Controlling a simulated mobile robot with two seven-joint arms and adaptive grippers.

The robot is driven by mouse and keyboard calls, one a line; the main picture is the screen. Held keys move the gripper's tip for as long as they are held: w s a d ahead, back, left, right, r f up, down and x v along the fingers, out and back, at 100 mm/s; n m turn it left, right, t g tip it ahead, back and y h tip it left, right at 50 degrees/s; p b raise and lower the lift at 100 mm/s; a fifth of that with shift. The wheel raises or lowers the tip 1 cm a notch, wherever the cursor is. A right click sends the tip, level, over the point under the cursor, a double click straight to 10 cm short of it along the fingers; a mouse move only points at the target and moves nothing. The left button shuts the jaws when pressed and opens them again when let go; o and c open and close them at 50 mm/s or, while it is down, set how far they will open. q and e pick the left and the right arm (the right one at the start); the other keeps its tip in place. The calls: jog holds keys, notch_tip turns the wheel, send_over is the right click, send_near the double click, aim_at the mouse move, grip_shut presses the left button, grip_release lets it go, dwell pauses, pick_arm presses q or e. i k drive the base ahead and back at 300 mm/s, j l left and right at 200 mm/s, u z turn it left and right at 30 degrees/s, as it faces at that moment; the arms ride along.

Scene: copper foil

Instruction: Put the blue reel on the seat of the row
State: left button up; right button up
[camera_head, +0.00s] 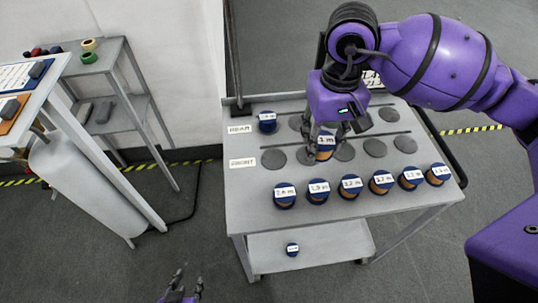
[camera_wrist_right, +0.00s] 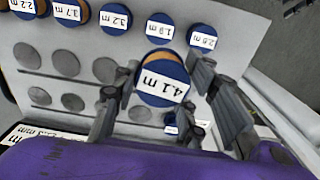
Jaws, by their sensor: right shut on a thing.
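My right gripper (camera_head: 325,140) is shut on a blue-topped reel (camera_head: 325,151) with a copper-coloured side. Another blue reel (camera_head: 267,122) stands on the left end of the back row. My left gripper (camera_head: 188,282) is open and empty at the bottom edge, off the cart.
Several labelled blue reels (camera_head: 318,190) line the front of the grey cart top (camera_head: 245,205). Thin bars (camera_head: 370,136) run behind the seat rows. A shelf unit (camera_head: 105,60) and a white-topped stand (camera_head: 45,85) are left.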

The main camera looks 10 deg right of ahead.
aim_at(273, 159)
jog(key=j+z, duration=0.25)
jog(key=j, duration=0.45)
jog(key=i+j+z, duration=0.15)
jog(key=j, duration=0.15)
jog(key=j+z, duration=0.1)
jog(key=j, duration=0.15)
jog(key=i+j+z, duration=0.15)
jog(key=j, duration=0.15)
